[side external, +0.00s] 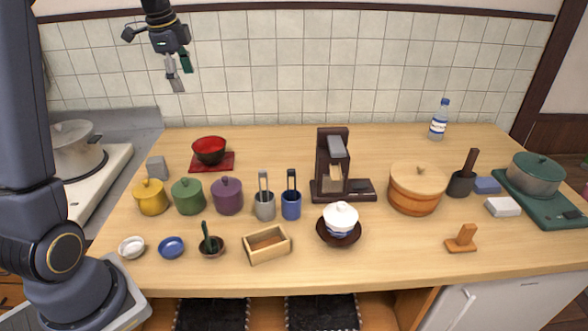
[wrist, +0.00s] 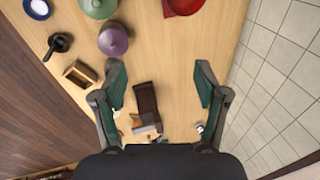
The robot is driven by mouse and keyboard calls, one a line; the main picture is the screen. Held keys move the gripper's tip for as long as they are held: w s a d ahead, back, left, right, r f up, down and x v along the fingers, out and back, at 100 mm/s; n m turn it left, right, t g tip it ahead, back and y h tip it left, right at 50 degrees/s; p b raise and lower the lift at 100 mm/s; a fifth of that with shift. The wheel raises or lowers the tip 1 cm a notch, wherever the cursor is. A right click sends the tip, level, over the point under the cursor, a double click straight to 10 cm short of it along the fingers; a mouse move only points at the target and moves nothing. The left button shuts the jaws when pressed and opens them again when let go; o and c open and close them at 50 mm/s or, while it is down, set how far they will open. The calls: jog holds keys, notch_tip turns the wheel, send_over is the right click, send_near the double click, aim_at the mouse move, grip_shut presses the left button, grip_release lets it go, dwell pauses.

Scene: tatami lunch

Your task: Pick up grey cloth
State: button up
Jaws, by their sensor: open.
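No thing in view is plainly a grey cloth. A pale grey-white folded-looking block (side external: 503,206) lies at the right of the table, in front of a blue block (side external: 487,185). A small mid-grey block (side external: 157,168) stands at the back left, behind the yellow pot. I cannot tell which of these is cloth. My gripper (side external: 181,75) is high above the back left of the table, open and empty. In the wrist view my gripper (wrist: 160,76) has its green-padded fingers wide apart, with the table far below; I cannot make out either grey block there.
Lidded yellow, green and purple pots (side external: 227,196) stand at left. A dark wooden stand (side external: 334,165) rises mid-table. A wooden tub (side external: 417,188), dark mortar (side external: 461,183), green tray (side external: 545,208) with a pot, and bottle (side external: 439,120) are to the right.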

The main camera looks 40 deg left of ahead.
jog(key=s+a+f+n+g, duration=0.1)
jog(key=s+a+f+n, duration=0.1)
jog(key=a+f, duration=0.75)
jog(key=n+g+h, duration=0.1)
send_over(157, 167)
jog(key=a, duration=0.2)
notch_tip(157, 167, down, 6)
notch_tip(157, 167, down, 11)
jog(key=shift+r, duration=0.15)
jog(key=f, duration=0.5)
jog(key=shift+w+f, duration=0.25)
jog(key=shift+f, duration=0.1)
jog(key=c, duration=1.2)
jog(key=shift+r, duration=0.15)
jog(key=shift+c, duration=0.2)
